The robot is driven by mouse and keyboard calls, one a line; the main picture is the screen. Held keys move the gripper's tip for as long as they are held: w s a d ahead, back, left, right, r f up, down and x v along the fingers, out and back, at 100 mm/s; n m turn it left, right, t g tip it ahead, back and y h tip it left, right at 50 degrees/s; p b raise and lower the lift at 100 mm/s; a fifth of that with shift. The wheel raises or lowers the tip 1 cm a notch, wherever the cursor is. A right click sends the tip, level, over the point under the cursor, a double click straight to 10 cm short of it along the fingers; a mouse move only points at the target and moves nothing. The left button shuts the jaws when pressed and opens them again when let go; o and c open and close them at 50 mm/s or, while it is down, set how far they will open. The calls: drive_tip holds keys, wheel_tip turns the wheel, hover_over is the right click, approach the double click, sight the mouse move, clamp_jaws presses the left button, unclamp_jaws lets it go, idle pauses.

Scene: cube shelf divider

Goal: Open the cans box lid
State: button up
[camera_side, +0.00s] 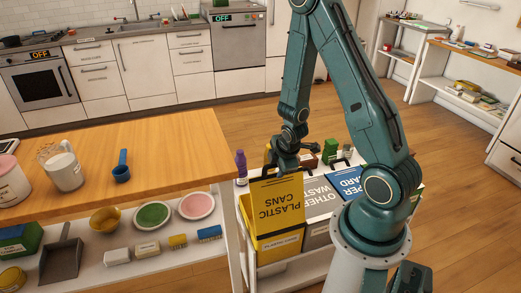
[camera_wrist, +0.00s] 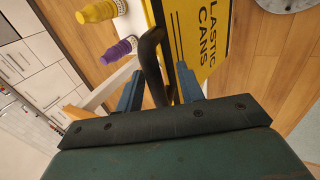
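The yellow cans box (camera_side: 262,255) stands at the left end of a row of bins. Its yellow lid (camera_side: 278,203), marked "PLASTIC CANS", is raised and tilted steeply, with its lettering upside down in the side view. The lid also shows in the wrist view (camera_wrist: 205,35). My gripper (camera_side: 291,160) is at the lid's upper edge. In the wrist view, my gripper's blue fingers (camera_wrist: 159,78) stand apart on either side of the lid's black handle (camera_wrist: 152,60), with gaps visible beside it. The inside of the box is hidden.
Grey "OTHER WASTE" (camera_side: 318,192) and blue paper (camera_side: 346,182) lids lie to the right. A purple bottle (camera_side: 241,164) stands behind the bins, with a yellow bottle (camera_wrist: 97,11) near it in the wrist view. A wooden counter (camera_side: 150,150) is close on the left.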

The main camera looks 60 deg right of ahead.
wheel_tip(320, 180, up, 20)
drive_tip(key=shift+f, duration=0.15)
idle(1.2)
drive_tip(key=shift+s+a, duration=0.1)
drive_tip(key=s+a+r+m+y, duration=0.1)
drive_tip(key=s+a+r+m, duration=0.2)
drive_tip(key=a, duration=0.3)
drive_tip(key=s+a+r+m+t+y, duration=0.1)
drive_tip(key=s+a+r+m, duration=0.2)
drive_tip(key=a, duration=0.3)
drive_tip(key=s+a+r+m+t+y, duration=0.1)
drive_tip(key=s+a+r+m, duration=0.2)
drive_tip(key=s+a, duration=0.2)
drive_tip(key=shift+s+a+r+y, duration=0.2)
drive_tip(key=shift+a+r+y, duration=0.1)
drive_tip(key=shift+a, duration=0.25)
